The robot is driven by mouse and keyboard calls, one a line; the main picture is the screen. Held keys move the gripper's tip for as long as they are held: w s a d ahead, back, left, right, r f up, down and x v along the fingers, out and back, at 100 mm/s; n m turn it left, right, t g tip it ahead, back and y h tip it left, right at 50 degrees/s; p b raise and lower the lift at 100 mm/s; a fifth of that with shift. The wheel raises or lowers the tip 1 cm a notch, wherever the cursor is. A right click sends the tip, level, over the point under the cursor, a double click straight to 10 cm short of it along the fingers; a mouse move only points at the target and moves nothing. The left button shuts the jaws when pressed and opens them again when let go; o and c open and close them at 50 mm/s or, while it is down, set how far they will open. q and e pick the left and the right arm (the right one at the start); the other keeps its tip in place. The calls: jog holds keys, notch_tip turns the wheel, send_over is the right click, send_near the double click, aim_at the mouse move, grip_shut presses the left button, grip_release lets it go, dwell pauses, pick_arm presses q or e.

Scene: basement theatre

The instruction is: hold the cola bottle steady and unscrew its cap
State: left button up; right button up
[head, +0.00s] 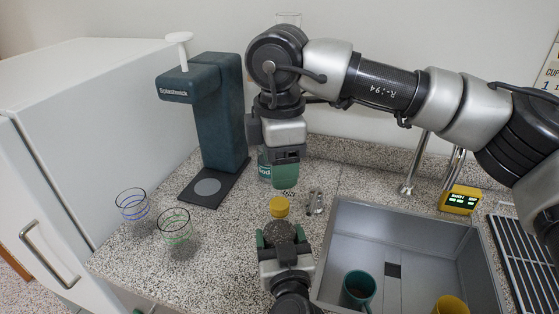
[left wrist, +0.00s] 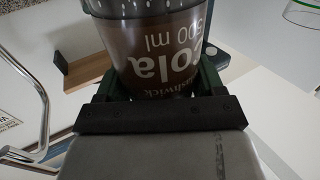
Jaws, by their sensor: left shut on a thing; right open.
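The cola bottle (head: 283,231) is dark brown and stands between the green fingers of my left gripper (head: 284,240), low in the head view. In the left wrist view the bottle (left wrist: 165,55) shows its upside-down "cola 500 ml" label, with a finger on each side. The yellow cap (head: 279,207) shows at the bottle's top end; whether it is loose cannot be told. My right gripper (head: 285,178) points down above the cap, apart from it, open with nothing seen in it. One green finger largely hides the other.
A grey sink (head: 420,240) on the right holds a teal mug (head: 358,288) and a yellow cup (head: 451,305). A dark drink machine (head: 215,120) and two glasses (head: 132,205) (head: 175,228) stand left. A labelled green container (head: 264,168) is partly hidden behind my right gripper.

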aim_at(279, 203)
jog(key=shift+m, duration=0.7)
jog(key=shift+f, duration=0.35)
notch_tip(279, 203, down, 7)
jog(key=shift+f, duration=0.15)
jog(key=shift+c, duration=0.4)
